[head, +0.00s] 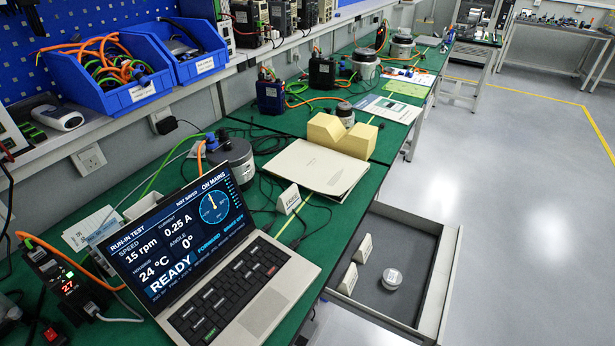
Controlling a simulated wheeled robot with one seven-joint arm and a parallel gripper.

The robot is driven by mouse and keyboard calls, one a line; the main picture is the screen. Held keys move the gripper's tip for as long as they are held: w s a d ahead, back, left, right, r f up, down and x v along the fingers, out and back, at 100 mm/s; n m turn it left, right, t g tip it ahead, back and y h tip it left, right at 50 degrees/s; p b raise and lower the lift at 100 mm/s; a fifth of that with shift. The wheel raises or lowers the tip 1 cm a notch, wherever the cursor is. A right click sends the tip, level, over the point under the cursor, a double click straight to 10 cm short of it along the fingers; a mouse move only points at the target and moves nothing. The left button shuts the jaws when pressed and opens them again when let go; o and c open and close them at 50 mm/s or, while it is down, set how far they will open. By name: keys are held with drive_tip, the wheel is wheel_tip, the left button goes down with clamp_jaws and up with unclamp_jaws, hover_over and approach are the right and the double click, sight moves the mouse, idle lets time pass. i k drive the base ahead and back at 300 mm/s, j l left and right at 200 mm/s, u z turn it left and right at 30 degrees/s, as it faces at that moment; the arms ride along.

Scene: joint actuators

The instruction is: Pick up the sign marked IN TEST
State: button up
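Three small cream-white signs are in the head view, and their lettering is too small to read surely. One sign (288,198) stands on the green bench mat, just right of the open laptop and in front of a folder. Two more stand in the open drawer below the bench edge: a nearer sign (348,279) and a farther sign (364,248). I cannot tell which one is marked IN TEST. My gripper is not in view.
The open laptop (262,314) shows READY on its screen and fills the near bench. A round silver-white object (392,278) lies in the grey drawer (410,240). Cables, a folder (310,168) and a yellow V-block (340,137) lie beyond. The floor at right is clear.

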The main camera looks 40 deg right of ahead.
sight(361, 252)
drive_tip(key=k+l+z, duration=0.2)
drive_tip(key=l+z, duration=0.2)
drive_tip(key=k+l+z, duration=0.2)
drive_tip(key=l+z, duration=0.15)
